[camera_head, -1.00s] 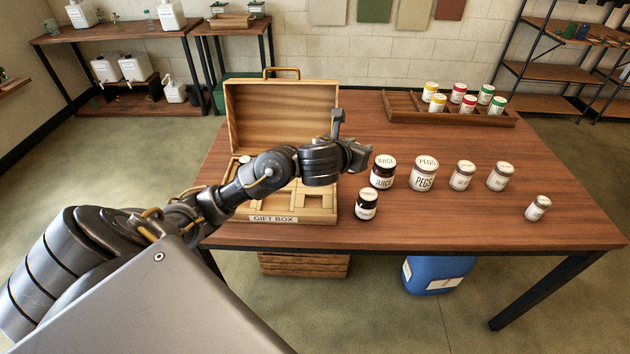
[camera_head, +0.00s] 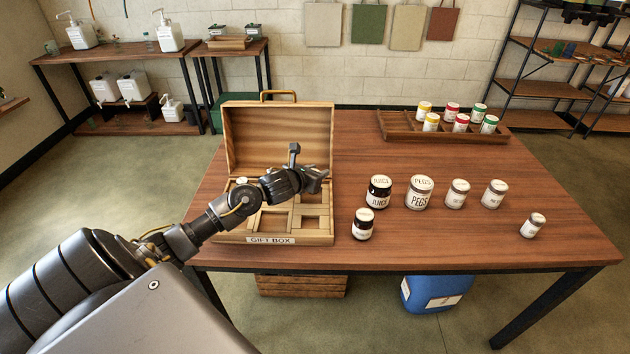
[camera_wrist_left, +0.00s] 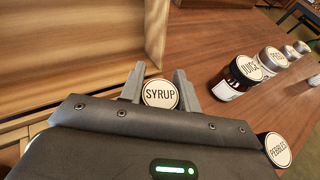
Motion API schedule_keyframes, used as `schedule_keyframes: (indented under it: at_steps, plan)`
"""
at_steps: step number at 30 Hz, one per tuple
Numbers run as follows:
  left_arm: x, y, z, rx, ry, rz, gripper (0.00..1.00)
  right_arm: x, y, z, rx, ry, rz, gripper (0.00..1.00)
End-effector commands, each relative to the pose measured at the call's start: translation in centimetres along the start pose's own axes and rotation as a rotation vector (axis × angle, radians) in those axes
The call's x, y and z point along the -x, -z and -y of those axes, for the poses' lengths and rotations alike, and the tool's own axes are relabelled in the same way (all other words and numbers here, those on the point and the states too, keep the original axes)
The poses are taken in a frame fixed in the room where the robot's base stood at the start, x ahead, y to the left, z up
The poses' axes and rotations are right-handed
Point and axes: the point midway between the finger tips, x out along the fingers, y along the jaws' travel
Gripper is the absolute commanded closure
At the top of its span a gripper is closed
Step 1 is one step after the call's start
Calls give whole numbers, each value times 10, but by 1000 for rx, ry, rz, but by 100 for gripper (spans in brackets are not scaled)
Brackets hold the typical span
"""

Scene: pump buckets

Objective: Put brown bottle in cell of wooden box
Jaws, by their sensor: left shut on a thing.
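The open wooden gift box (camera_head: 322,239) stands at the table's left side, lid up, with several cells divided by wooden slats. My left gripper (camera_head: 318,180) is over the right part of the box. In the left wrist view, my left gripper (camera_wrist_left: 158,85) is shut on a bottle with a round SYRUP lid (camera_wrist_left: 160,93). The lid faces the camera; the bottle's body is hidden, so its brown colour does not show. A white-capped item (camera_head: 241,182) sits in the box's back left cell, partly hidden by my arm. My right gripper is not in view.
A dark JUICE jar (camera_head: 379,193), a PEGS jar (camera_head: 419,193) and other pale jars stand right of the box. A small dark jar (camera_head: 363,225) stands close to its right front. A tray (camera_head: 395,131) of coloured jars is at the back. The table's right half has free room.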

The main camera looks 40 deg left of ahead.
Motion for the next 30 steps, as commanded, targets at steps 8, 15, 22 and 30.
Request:
schedule_keyframes:
  at_steps: [8,15,22,30]
  plan:
    - [-14,30,-7,4,-1,-3,92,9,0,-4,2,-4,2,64]
    - [-17,36,-7,0,-1,1,92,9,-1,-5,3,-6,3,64]
    - [-18,40,-7,-1,0,1,92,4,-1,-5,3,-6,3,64]
    - [-18,38,-7,0,0,0,46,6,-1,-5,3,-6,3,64]
